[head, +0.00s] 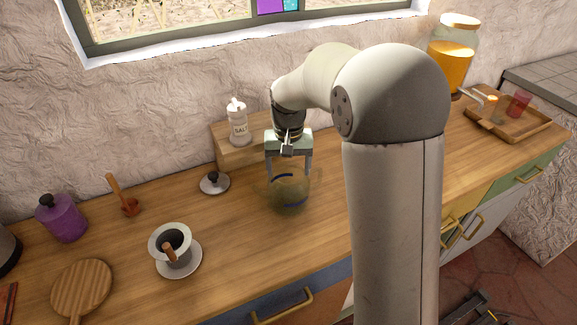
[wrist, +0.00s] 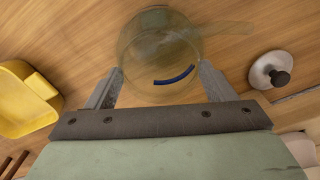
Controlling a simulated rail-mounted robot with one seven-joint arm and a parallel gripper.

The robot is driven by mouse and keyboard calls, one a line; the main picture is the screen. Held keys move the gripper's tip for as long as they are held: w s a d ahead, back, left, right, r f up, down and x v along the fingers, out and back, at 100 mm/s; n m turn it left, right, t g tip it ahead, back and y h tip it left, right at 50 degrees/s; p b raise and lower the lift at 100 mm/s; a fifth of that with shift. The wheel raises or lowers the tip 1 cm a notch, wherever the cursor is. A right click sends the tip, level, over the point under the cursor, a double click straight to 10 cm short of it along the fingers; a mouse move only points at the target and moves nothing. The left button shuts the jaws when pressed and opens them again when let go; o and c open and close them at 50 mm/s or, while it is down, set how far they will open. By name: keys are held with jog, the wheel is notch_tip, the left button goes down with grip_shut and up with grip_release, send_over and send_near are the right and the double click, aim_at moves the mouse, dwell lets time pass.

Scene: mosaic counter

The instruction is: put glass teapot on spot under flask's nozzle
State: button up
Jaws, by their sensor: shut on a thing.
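The glass teapot (head: 289,188) is a see-through yellowish pot with a blue stripe, over the counter left of my arm. My gripper (head: 288,170) is shut on it from above, and in the wrist view (wrist: 160,82) the fingers sit on either side of the teapot (wrist: 160,45). I cannot tell whether its base touches the counter. The flask (head: 453,58), a large jar of orange liquid, stands at the far right by the wall. Its nozzle (head: 459,93) is small at its lower front. The spot under it is partly hidden by my arm.
A wooden tray (head: 543,131) with glasses stands right of the flask. A round lid with a black knob (head: 214,182) lies left of the teapot, before the salt jar (head: 237,122). A cup on a saucer (head: 187,265) is front left. A yellow container (wrist: 25,100) shows in the wrist view.

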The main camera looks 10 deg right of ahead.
jog(key=shift+f, duration=0.25)
jog(key=o, duration=1.8)
notch_tip(320, 180, up, 12)
jog(key=shift+n, duration=0.5)
jog(key=s+d+f, duration=0.2)
jog(key=s, duration=0.6)
jog(key=s+d+f, duration=0.2)
jog(key=s+f, duration=0.1)
jog(key=s, duration=0.5)
jog(key=s+d+f, duration=0.1)
jog(key=s+f, duration=0.2)
jog(key=s, duration=0.5)
jog(key=shift+s+d+b, duration=0.3)
jog(key=shift+d, duration=0.1)
jog(key=s+f, duration=0.1)
jog(key=s, duration=0.1)
jog(key=shift+s+d+f, duration=0.15)
jog(key=shift+s+f, duration=0.2)
jog(key=c, duration=0.8)
jog(key=shift+f, duration=0.1)
jog(key=c, duration=0.6)
